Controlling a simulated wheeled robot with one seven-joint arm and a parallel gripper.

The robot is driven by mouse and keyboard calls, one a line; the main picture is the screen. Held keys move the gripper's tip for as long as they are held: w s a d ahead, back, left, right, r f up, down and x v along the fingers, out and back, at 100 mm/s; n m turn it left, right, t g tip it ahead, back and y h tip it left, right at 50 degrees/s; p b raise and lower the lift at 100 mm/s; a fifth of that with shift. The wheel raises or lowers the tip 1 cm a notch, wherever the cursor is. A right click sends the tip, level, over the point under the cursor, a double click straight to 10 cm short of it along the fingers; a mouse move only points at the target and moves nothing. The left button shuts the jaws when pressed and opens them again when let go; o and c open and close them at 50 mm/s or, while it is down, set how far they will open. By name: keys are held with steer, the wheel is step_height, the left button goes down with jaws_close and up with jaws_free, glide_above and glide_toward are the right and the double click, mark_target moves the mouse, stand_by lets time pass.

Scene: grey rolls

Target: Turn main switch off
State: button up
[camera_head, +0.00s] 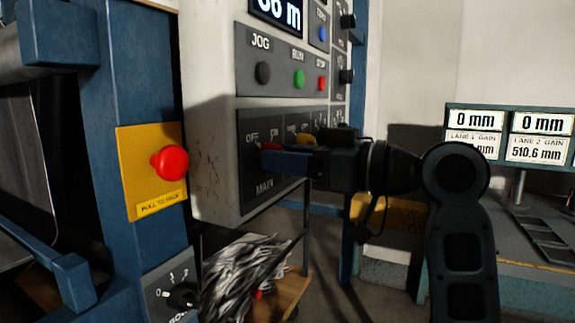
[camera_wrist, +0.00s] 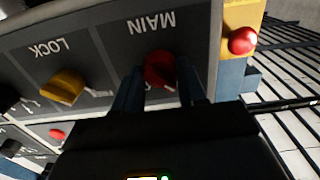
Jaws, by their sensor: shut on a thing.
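The main switch (camera_wrist: 160,68) is a red knob on a dark panel marked MAIN, seen upside down in the wrist view. In the head view the red knob (camera_head: 269,147) shows partly, between the OFF marking and my gripper. My gripper (camera_wrist: 158,85) has one blue finger on each side of the knob and is shut on it. In the head view my gripper (camera_head: 285,158) reaches the panel from the right and hides part of the switch's markings. I cannot tell the knob's exact angle.
A yellow LOCK knob (camera_wrist: 62,87) sits beside the main switch. A red stop button (camera_head: 169,163) on a yellow plate stands left.

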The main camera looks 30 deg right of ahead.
steer(key=shift+f, duration=0.1)
stand_by(0.3)
steer(key=o, duration=1.1)
steer(key=shift+c, duration=0.2)
steer(key=v, duration=0.8)
steer(key=shift+w, duration=0.1)
